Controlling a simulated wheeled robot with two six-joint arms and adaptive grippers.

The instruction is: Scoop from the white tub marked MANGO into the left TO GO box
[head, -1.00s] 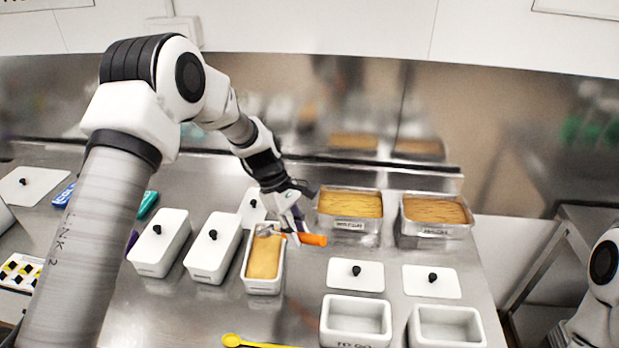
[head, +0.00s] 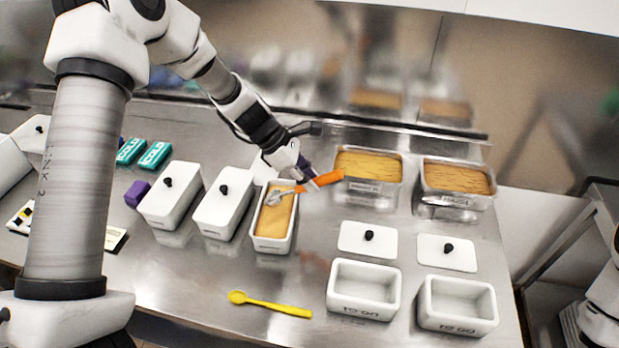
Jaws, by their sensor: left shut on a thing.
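My left gripper (head: 306,172) is shut on a scoop with an orange handle (head: 321,181). The scoop's grey metal head (head: 279,196) is over the open white tub (head: 272,240), which holds yellow-orange ice cream; I cannot tell if the head touches it. The tub's label is not readable here. The left TO GO box (head: 363,290) stands open and looks empty at the front right. The right TO GO box (head: 457,304) beside it also looks empty. My right gripper is not in view; only part of that arm shows at the right edge.
Two lidded white tubs (head: 171,199) (head: 224,208) stand left of the open tub. Two metal pans (head: 368,176) (head: 457,187) stand behind two loose lids (head: 367,239) (head: 446,252). A yellow spoon (head: 270,304) lies in front. Teal COLD packs (head: 154,155) lie at the back left.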

